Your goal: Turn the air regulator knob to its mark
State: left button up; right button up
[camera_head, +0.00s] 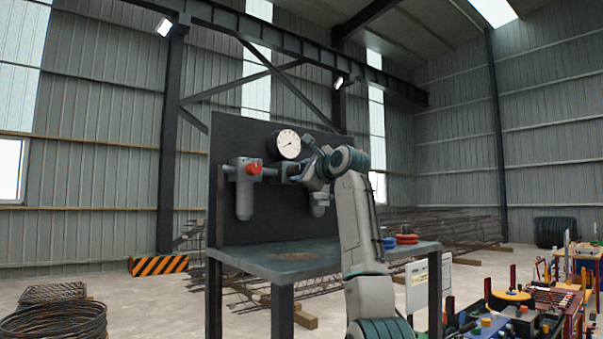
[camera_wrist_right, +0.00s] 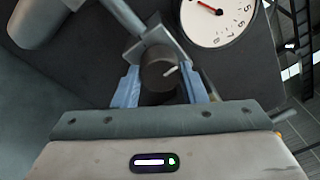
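The air regulator knob (camera_wrist_right: 160,72) is a dark round knob with a white line on its face, in the middle of the right wrist view. My right gripper (camera_wrist_right: 163,88) has its two blue fingers on either side of the knob, spread apart, with a gap visible on the right side. In the head view my right gripper (camera_head: 300,172) is up at the dark panel (camera_head: 232,205), and its wrist hides the knob. A white gauge (camera_head: 288,144) sits just above; its red needle shows in the wrist view (camera_wrist_right: 206,8). My left gripper is not in view.
A grey filter unit with a red cap (camera_head: 254,167) hangs on the panel left of my gripper. The panel stands on a dark table (camera_head: 285,262) with red and blue discs (camera_head: 406,239) at its right. A tool-laden bench (camera_head: 520,315) stands at lower right.

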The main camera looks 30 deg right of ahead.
jog(key=shift+f, duration=0.1)
jog(key=shift+c, duration=0.4)
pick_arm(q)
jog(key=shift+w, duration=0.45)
pick_arm(e)
jog(key=shift+n, duration=0.3)
jog(key=n, duration=0.3)
jog(key=shift+w+f+n, duration=0.1)
jog(key=shift+n, duration=0.3)
jog(key=n, duration=0.3)
jog(key=shift+n+t, duration=0.3)
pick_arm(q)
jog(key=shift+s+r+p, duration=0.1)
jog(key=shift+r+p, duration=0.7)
pick_arm(e)
jog(key=n, duration=0.5)
jog(key=n+y, duration=0.1)
jog(key=n, duration=0.4)
jog(key=shift+n+y, duration=0.3)
jog(key=shift+n, duration=0.1)
jog(key=shift+f, duration=0.1)
